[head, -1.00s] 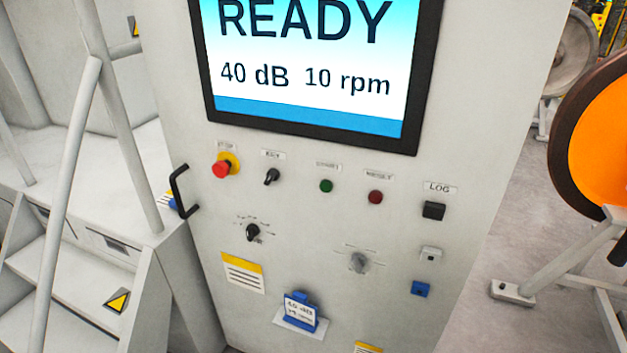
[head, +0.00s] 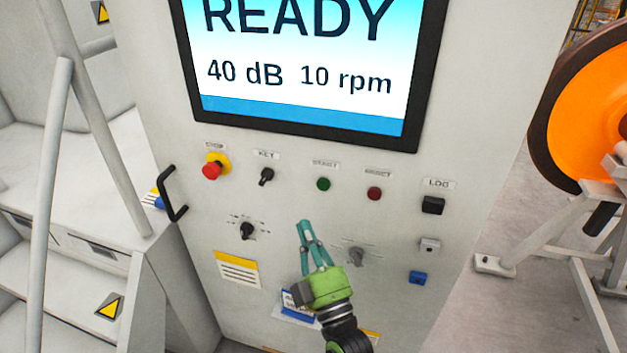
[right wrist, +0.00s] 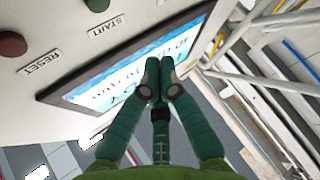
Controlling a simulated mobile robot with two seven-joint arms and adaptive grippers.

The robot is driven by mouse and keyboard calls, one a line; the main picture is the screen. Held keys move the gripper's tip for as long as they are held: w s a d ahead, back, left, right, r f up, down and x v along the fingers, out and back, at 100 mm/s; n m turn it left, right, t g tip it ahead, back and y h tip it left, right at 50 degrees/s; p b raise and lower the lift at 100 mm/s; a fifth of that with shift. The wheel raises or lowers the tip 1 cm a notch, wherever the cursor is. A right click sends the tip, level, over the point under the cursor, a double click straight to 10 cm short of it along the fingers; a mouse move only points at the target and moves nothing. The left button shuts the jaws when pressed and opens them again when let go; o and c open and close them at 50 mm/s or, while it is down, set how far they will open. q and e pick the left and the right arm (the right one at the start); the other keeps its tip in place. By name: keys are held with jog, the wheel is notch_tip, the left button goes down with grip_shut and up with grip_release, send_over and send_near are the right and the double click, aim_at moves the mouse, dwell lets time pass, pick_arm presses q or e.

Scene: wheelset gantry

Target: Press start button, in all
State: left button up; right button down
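The green start button (head: 323,184) sits on the pale cabinet front under its START label, below the screen. It also shows at the top edge of the right wrist view (right wrist: 97,4). My right gripper (head: 305,224), green with teal fingers, points up in front of the panel, below and a little left of the start button, apart from it. Its fingertips are together in the right wrist view (right wrist: 158,78), with nothing seen between them. My left gripper is not in view.
The screen (head: 300,75) reads READY, 40 dB, 10 rpm. Around the start button are the red stop button (head: 212,170), the key switch (head: 266,176), the red reset button (head: 374,193) and the black log button (head: 433,205). A black handle (head: 172,195) juts out at left.

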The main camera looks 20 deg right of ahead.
aim_at(321, 198)
jog(key=shift+s+r, duration=0.1)
jog(key=shift+r, duration=0.35)
jog(key=shift+d, duration=0.15)
jog(key=shift+w+d+b, duration=0.5)
jog(key=shift+w+d, duration=0.3)
jog(key=shift+w, duration=0.45)
jog(key=shift+w+d+b, duration=0.5)
jog(key=shift+w+d, duration=0.3)
jog(key=shift+w, duration=0.4)
jog(key=shift+w+d+b, duration=0.5)
jog(key=shift+w+d, duration=0.3)
jog(key=shift+w, duration=0.45)
jog(key=shift+w+d, duration=0.2)
jog(key=shift+w, duration=0.15)
